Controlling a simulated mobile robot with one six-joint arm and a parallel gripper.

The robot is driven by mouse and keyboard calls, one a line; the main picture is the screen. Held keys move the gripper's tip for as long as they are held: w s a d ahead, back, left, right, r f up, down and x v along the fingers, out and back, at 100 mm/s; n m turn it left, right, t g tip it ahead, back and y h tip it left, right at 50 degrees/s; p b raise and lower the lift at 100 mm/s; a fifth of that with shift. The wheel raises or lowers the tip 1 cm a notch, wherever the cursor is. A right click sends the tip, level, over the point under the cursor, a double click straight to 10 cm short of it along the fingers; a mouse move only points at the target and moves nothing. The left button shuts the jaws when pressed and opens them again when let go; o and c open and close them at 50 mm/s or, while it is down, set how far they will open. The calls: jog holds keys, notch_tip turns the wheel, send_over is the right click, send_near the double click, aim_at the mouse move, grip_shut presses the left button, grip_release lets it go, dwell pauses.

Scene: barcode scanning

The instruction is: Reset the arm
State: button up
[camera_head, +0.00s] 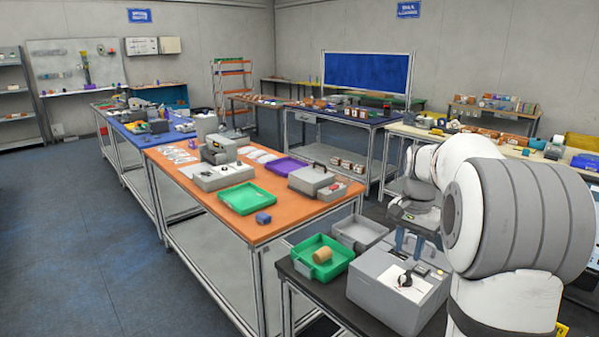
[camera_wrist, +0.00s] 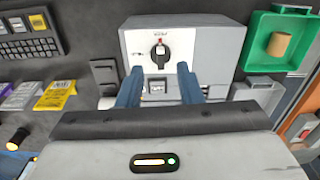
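My gripper (camera_wrist: 157,75) shows in the wrist view with its two blue fingers spread apart and nothing held between them. In the head view my gripper (camera_head: 409,249) hangs, fingers down, above or just behind a grey box-shaped machine (camera_head: 372,290); the exact gap is hard to tell. The machine has a white panel with a black knob on it. It also shows in the wrist view (camera_wrist: 215,45), beyond the fingertips. Much of my arm covers the right side of the head view.
A green tray (camera_head: 337,268) holding a brown cylinder (camera_head: 322,255) sits beside the machine, with a grey tray (camera_head: 360,232) behind it. A keyboard (camera_wrist: 30,45) and yellow packet (camera_wrist: 56,95) lie left in the wrist view. An orange-topped table (camera_head: 222,222) stands left; open floor lies beyond.

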jog(key=s+a+f+n+t, duration=0.1)
jog(key=s+a+n, duration=0.4)
jog(key=s, duration=0.7)
jog(key=s+a+f+n+t, duration=0.1)
jog(key=s+a+n, duration=0.3)
jog(key=s+a, duration=0.5)
jog(key=s+t, duration=0.1)
jog(key=s, duration=0.3)
jog(key=shift+a+f+n, duration=0.3)
jog(key=shift+a+n, duration=0.1)
